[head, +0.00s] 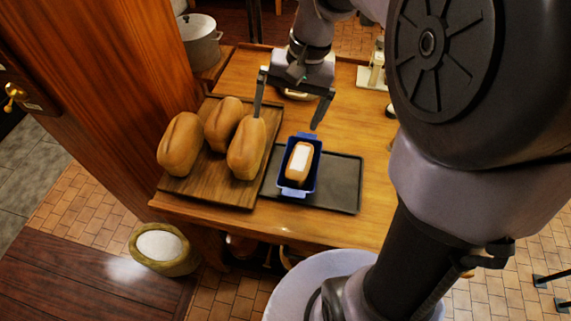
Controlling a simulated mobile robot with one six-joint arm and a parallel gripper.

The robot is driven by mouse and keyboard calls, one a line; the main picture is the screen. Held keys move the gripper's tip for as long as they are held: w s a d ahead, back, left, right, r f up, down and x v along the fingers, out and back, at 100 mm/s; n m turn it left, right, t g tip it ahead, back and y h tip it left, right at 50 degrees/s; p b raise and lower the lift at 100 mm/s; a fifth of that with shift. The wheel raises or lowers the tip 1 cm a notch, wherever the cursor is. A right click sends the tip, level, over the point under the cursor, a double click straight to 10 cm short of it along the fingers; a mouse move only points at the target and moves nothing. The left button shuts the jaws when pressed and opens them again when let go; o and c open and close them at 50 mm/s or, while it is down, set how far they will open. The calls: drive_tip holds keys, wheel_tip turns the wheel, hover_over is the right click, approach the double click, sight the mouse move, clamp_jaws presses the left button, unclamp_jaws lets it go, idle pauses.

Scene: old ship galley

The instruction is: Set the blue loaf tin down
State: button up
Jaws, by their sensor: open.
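The blue loaf tin (317,164) sits over the left part of a dark flat tray (343,184) on the wooden table. A small loaf (294,172) with a white patch on top lies in the tin. My gripper (289,122) is open, its two fingers spread wide above and behind the tin. The left finger tip is close to the loaf on the board's right side; I cannot tell if they touch. The right finger hangs beyond the tin's far right corner. Nothing is between the fingers. The tin seems to rest level on the tray.
A wooden board (207,191) with three loaves (222,124) lies left of the tray. A grey pot (200,40) stands at the back left. A sack of white stuff (158,246) is on the floor. The tray's right half is bare. My arm hides the table's right side.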

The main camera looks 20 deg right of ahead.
drive_tip(key=s+a+r+t, duration=0.1)
drive_tip(key=s+a+t, duration=0.1)
drive_tip(key=s, duration=0.6)
drive_tip(key=s+a+r+t, duration=0.2)
drive_tip(key=s+a, duration=0.3)
drive_tip(key=s, duration=0.2)
drive_tip(key=shift+s+a+r+n+t, duration=0.15)
drive_tip(key=shift+s+r+n+t, duration=0.05)
drive_tip(key=shift+s+n+t, duration=0.2)
